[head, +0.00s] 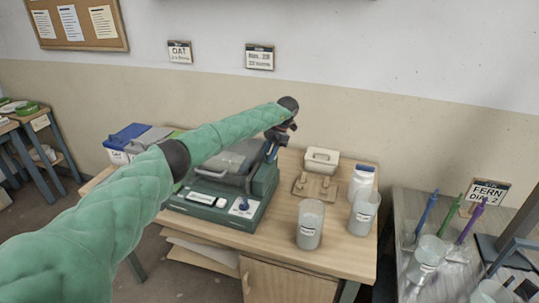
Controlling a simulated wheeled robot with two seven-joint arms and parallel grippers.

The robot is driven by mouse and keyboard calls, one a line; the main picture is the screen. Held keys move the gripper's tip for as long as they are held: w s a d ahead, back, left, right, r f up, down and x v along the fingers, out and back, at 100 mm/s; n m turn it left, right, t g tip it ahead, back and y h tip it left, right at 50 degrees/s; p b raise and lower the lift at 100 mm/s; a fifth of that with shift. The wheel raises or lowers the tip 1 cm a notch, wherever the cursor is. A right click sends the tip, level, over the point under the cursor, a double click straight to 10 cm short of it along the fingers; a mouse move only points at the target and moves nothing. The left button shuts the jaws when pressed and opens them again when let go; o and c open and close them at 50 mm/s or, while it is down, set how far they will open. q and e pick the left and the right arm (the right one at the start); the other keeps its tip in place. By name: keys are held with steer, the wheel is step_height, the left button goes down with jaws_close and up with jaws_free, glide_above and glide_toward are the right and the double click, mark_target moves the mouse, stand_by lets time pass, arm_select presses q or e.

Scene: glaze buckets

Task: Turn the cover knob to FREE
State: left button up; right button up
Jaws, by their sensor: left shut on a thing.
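A dark green machine (211,212) with a grey cover (228,164) stands on the wooden table. A blue knob (243,203) sits on a white plate at its front right; its lettering is too small to read. My left arm, in a green quilted sleeve, crosses over the machine. My left gripper (279,140) is at the machine's back right, shut on a small blue part (270,151), well apart from the front knob. The fingers are small and partly hidden, so the exact grip is unclear. My right gripper is not in view.
On the table's right are two labelled clear beakers (310,226), a white jar (361,180), a white tub (321,160) and a wooden board (314,187). Blue and grey lidded bins (125,137) stand at the left. A grey bench (410,205) with colored tools is at the right.

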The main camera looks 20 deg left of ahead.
arm_select(q)
steer(key=shift+w+r, duration=0.1)
steer(key=shift+r, duration=0.05)
steer(key=o, duration=1)
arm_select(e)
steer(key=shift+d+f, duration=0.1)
arm_select(q)
steer(key=shift+w+r, duration=0.15)
steer(key=shift+r, duration=0.25)
steer(key=shift+p+v, duration=1.1)
steer(key=shift+v, duration=2.45)
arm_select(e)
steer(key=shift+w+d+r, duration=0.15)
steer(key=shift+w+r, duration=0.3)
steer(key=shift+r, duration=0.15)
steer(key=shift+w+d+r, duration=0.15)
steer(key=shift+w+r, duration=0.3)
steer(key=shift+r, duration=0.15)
arm_select(q)
steer(key=shift+d, duration=0.2)
